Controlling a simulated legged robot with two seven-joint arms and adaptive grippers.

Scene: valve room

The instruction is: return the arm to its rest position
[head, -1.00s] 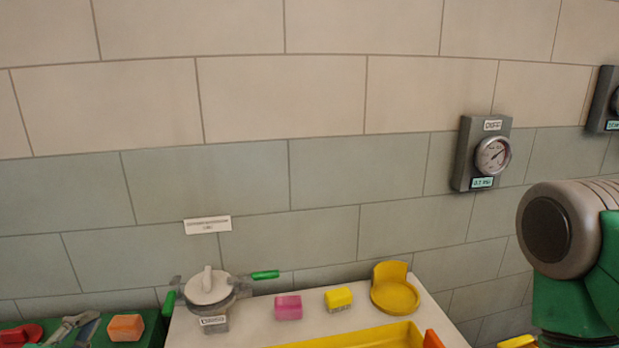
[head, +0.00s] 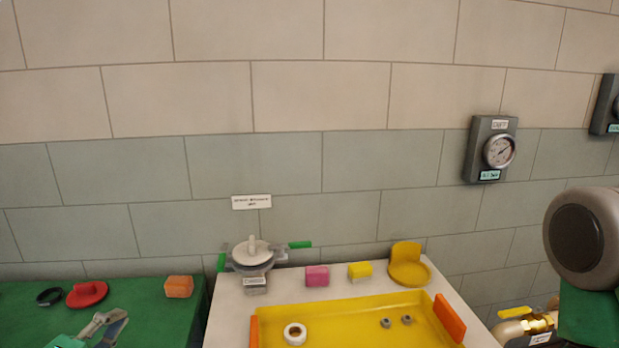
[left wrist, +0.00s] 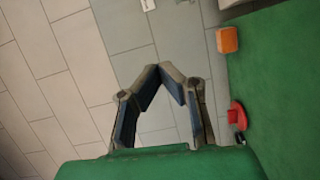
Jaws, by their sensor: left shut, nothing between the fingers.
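My left gripper (head: 108,325) shows at the lower left of the head view, in front of the green table (head: 140,310). In the left wrist view its two fingers (left wrist: 160,70) meet at their tips with nothing between them. It is apart from the orange block (head: 179,287) and the red round part (head: 87,294), which lie farther back on the green table. Both also show at the right of the left wrist view, the block (left wrist: 227,40) and the red part (left wrist: 236,113). My right gripper is not in view; a grey and green link of my arm shows at the right edge.
A white table holds a valve (head: 252,254), a pink block (head: 317,276), a yellow block (head: 360,271), a yellow holder (head: 408,268) and a yellow tray (head: 345,318) with a white ring (head: 295,333) and two nuts. A gauge (head: 492,150) hangs on the wall. A brass-fitted pipe (head: 530,326) stands lower right.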

